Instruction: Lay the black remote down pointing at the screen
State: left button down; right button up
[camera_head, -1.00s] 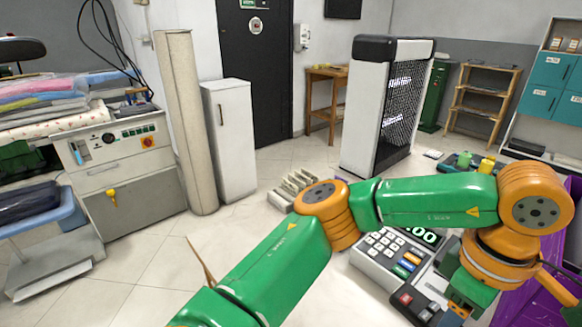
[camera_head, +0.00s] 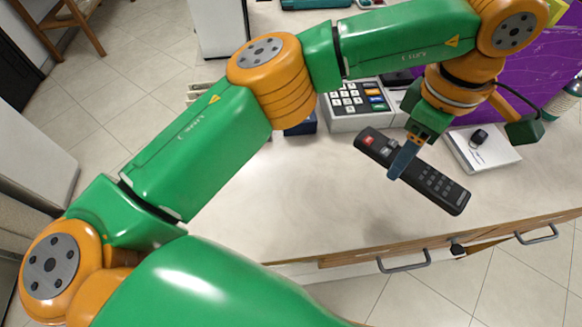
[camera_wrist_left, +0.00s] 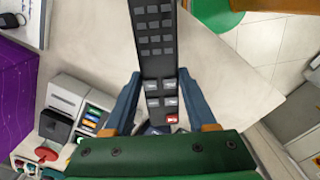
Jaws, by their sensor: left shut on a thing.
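The black remote (camera_head: 437,185) is held between the blue fingers of my left gripper (camera_head: 404,157), over the pale counter (camera_head: 300,205). In the head view it runs diagonally, its red-button end to the upper left and its keypad end to the lower right. In the left wrist view the remote (camera_wrist_left: 155,45) sits between the two fingers (camera_wrist_left: 157,105), with its red button close to the gripper palm. I cannot tell how high it is above the counter. No screen shows clearly in the current views. My right gripper is not in view.
A cash register (camera_head: 357,105) stands behind the remote. A white box or pad (camera_head: 483,150) with a small black thing on it lies to the right. A purple panel (camera_head: 520,85) is behind that. The counter's front edge with drawer handles (camera_head: 404,263) is close; the counter's left part is clear.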

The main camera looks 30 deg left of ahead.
pick_arm(q)
jog(key=shift+s+a+f, duration=0.15)
jog(key=shift+a, duration=0.05)
jog(key=s+a+f, duration=0.1)
jog(key=a+f, duration=0.4)
jog(key=a, duration=0.5)
send_over(311, 185)
notch_tip(311, 185, down, 5)
jog(key=shift+r, duration=0.2)
notch_tip(311, 185, down, 3)
jog(key=shift+s+f, duration=0.1)
jog(key=shift+f, duration=0.25)
jog(key=shift+c, duration=1)
grip_release()
jog(key=shift+r, duration=0.1)
